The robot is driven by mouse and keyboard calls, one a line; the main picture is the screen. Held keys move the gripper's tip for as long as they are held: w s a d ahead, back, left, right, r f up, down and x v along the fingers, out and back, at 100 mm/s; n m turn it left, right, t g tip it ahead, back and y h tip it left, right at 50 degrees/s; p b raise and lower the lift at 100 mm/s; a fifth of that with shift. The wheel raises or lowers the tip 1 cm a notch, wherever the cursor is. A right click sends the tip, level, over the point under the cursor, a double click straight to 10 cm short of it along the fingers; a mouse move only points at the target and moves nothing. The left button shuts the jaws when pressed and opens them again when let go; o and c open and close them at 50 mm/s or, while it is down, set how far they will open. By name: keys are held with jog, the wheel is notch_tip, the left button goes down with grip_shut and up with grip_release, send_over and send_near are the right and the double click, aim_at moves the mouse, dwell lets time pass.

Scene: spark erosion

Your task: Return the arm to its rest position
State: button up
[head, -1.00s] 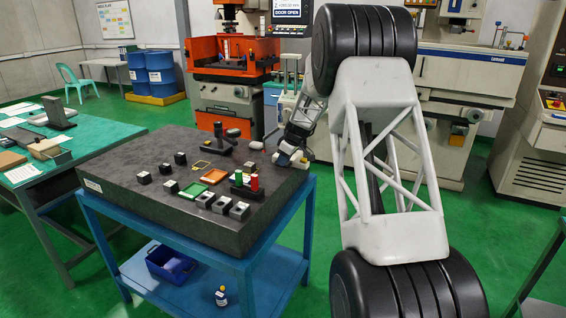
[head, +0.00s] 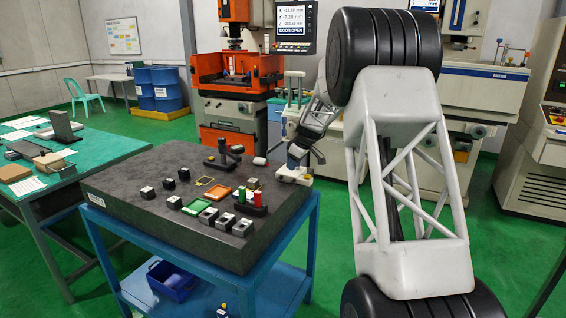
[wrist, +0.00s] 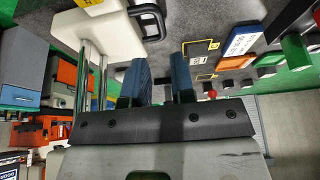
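My gripper (head: 293,164) is low over the right back corner of the dark granite slab (head: 130,185), close to a white block with yellow labels (head: 295,178). In the wrist view, the two blue fingers of my gripper (wrist: 159,80) stand apart with nothing visible between them. A white body with chrome rods (wrist: 100,32) is just left of the fingers there. In the head view I cannot tell whether the fingers touch the block. My white lattice arm with black joints fills the right middle of the head view.
On the slab are a green tray (head: 197,204), an orange tray (head: 217,193), red and green cylinders, several small black and grey blocks and a dark stand. A blue cart (head: 250,268) carries the slab.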

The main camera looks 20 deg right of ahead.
jog(key=s+a+r+m+h, duration=0.1)
jog(key=s+a+r, duration=0.4)
jog(key=s, duration=0.5)
jog(key=s+a+r+m, duration=0.2)
jog(key=s+a+r, duration=0.2)
jog(key=s, duration=0.6)
jog(key=s+a+r+m+h, duration=0.1)
jog(key=s+a+r, duration=0.4)
jog(key=s, duration=0.5)
jog(key=s+a+f+m, duration=0.1)
jog(key=s+f, duration=0.1)
jog(key=s, duration=0.9)
jog(key=s+a+f+m+h, duration=0.1)
jog(key=s+a+m, duration=0.1)
jog(key=s, duration=0.9)
jog(key=s+a+f+m, duration=0.2)
jog(key=s, duration=0.9)
jog(key=shift+s+a+f+g, duration=0.15)
jog(key=shift+s+f+g, duration=0.15)
